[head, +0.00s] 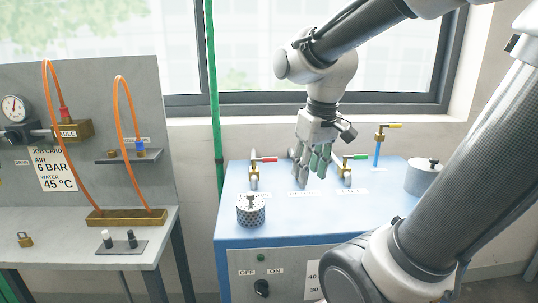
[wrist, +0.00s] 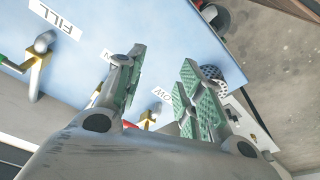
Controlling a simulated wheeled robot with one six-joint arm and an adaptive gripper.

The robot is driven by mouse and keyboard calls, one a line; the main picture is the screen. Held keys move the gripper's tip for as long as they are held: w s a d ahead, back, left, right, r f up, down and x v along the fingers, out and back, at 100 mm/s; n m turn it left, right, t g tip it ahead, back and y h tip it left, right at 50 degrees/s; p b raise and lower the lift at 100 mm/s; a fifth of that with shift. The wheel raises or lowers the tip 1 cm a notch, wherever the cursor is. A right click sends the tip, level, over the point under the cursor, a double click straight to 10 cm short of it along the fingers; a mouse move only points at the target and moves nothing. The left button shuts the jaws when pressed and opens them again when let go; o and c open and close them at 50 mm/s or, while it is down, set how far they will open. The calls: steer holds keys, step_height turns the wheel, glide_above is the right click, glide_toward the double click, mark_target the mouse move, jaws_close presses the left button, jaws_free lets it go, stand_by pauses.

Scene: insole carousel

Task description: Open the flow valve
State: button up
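The flow valve (head: 254,172) is a brass body with a red lever handle (head: 267,159), at the back left of the blue bench. Its lever points right in the head view. In the wrist view the brass valve body (wrist: 147,119) shows between my fingers, near a label reading "OW", and its handle is mostly hidden by the finger. My gripper (head: 319,165) points down over the bench, right of the red lever and apart from it. In the wrist view its green-padded fingers (wrist: 162,62) are spread, with nothing between the pads.
A green-handled valve (head: 347,167) labelled FILL stands close to my gripper's right. A yellow-handled valve (head: 381,135) is farther right. A perforated cylinder (head: 251,211) stands at the bench's front left, and a grey lidded pot (head: 423,178) at its right. The front middle is clear.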

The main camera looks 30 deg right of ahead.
mark_target(269, 158)
steer(key=w+r+n, duration=0.3)
steer(key=w+n, duration=1)
steer(key=w, duration=0.8)
steer(key=shift+h, duration=0.4)
steer(key=x, duration=0.7)
steer(key=shift+s+f, duration=0.2)
steer(key=shift+f, duration=0.15)
steer(key=shift+c, duration=0.3)
jaws_close()
